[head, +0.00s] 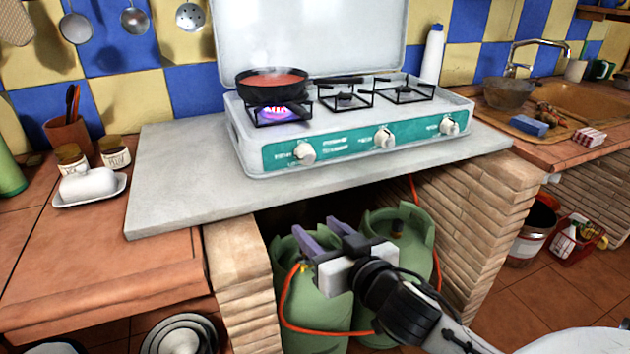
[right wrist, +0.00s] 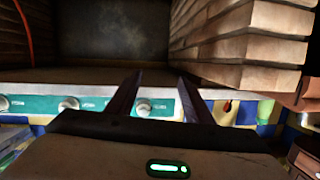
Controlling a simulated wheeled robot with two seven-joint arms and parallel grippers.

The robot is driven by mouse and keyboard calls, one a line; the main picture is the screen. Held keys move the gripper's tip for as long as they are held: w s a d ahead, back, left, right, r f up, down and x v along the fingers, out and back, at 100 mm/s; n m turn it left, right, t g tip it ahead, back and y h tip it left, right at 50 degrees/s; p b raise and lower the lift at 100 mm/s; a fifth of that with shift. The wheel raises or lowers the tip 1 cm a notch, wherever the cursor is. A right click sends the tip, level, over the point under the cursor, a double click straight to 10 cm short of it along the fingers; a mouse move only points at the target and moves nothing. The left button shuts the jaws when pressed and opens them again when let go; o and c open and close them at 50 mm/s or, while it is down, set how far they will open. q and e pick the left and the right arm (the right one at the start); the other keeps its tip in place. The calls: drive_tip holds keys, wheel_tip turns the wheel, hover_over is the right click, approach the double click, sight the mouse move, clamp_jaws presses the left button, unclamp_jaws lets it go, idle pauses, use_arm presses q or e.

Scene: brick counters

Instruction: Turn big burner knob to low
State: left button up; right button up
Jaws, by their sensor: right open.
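A white camping stove (head: 250,165) with a teal front panel stands on the grey counter slab. Its panel has three white knobs: a left knob (head: 303,152), a middle knob (head: 383,136) and a right knob (head: 448,125). A dark pan (head: 272,84) of red sauce sits on the left burner, over a bluish flame (head: 283,111). My right gripper (head: 312,236) is open and empty, below the slab's front edge and apart from the knobs. In the upside-down right wrist view, one knob (right wrist: 143,106) shows between its fingers (right wrist: 156,88). My left gripper is not in view.
Green gas bottles (head: 402,240) with an orange hose stand under the slab (head: 190,195), between brick pillars (head: 470,230). A butter dish (head: 90,187) and jars are at left. A white bottle (head: 432,55) and the sink are at right. The air before the panel is clear.

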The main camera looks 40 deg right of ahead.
sight(311, 160)
wheel_tip(311, 160, up, 9)
drive_tip(key=d+m+t+h+b, duration=0.1)
drive_tip(key=d+m+t+h, duration=0.1)
drive_tip(key=d, duration=0.1)
drive_tip(key=x, duration=1)
drive_tip(key=shift+w+a+r, duration=0.15)
drive_tip(key=shift+w+a, duration=0.1)
drive_tip(key=c, duration=1)
